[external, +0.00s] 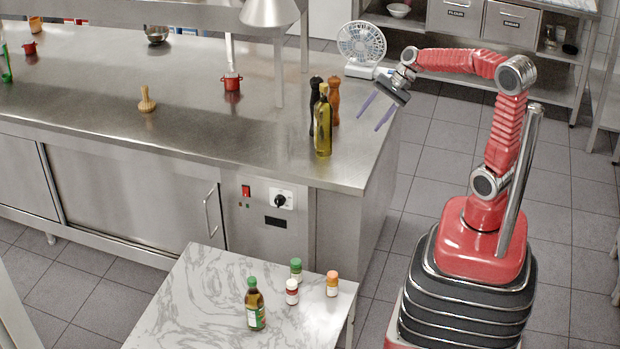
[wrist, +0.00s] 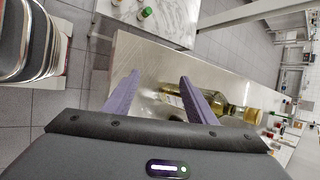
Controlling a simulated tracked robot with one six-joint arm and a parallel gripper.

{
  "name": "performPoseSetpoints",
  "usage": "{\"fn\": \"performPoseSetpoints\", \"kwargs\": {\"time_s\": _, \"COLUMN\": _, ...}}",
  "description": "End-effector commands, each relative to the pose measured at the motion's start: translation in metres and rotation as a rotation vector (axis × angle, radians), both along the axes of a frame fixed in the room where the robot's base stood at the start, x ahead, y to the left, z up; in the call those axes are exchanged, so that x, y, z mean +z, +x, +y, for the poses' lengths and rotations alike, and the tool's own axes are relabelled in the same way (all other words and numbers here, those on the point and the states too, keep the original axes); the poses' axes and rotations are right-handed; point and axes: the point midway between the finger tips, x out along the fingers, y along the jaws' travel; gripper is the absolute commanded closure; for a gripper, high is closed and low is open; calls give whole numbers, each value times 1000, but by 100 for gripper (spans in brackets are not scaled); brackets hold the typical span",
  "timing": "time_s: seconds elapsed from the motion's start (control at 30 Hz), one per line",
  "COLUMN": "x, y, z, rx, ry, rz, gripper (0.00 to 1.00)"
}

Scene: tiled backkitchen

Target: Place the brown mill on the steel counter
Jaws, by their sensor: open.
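The brown mill (external: 335,101) stands upright on the steel counter (external: 205,125), near its right end. A dark, nearly black mill (external: 315,98) stands just left of it, and a tall oil bottle (external: 323,135) stands in front, hiding part of both. My gripper (external: 375,114) is open and empty, to the right of the brown mill and apart from it, fingers pointing down and left. In the wrist view, my gripper (wrist: 160,76) is over the counter (wrist: 148,58), with the oil bottle (wrist: 215,104) partly behind the right finger. I cannot make out the brown mill there.
A white fan (external: 361,45) stands at the counter's back right corner. A red pot (external: 232,82) and a wooden pestle-like item (external: 146,100) are farther left, with bare counter between. A marble table (external: 190,300) in front holds several small bottles. A shelf overhangs the back.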

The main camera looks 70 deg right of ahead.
Motion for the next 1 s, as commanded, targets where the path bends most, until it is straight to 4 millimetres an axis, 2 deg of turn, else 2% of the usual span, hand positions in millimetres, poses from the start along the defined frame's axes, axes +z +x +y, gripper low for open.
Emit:
{"fn": "performPoseSetpoints", "kwargs": {"time_s": 0.03, "x": 1, "y": -11, "z": 14, "rx": 67, "ry": -59, "rz": -13, "gripper": 49}}
{"fn": "performPoseSetpoints", "kwargs": {"time_s": 0.13, "x": -1, "y": -34, "z": 34, "rx": 202, "ry": -179, "rz": -36, "gripper": 49}}
{"fn": "performPoseSetpoints", "kwargs": {"time_s": 0.4, "x": -10, "y": -94, "z": 69, "rx": 570, "ry": -500, "rz": -113, "gripper": 49}}
{"fn": "performPoseSetpoints", "kwargs": {"time_s": 0.7, "x": -21, "y": -150, "z": 83, "rx": 972, "ry": -851, "rz": -218, "gripper": 49}}
{"fn": "performPoseSetpoints", "kwargs": {"time_s": 0.83, "x": -25, "y": -165, "z": 83, "rx": 1099, "ry": -967, "rz": -254, "gripper": 49}}
{"fn": "performPoseSetpoints", "kwargs": {"time_s": 1.0, "x": -27, "y": -171, "z": 82, "rx": 1165, "ry": -1028, "rz": -270, "gripper": 49}}
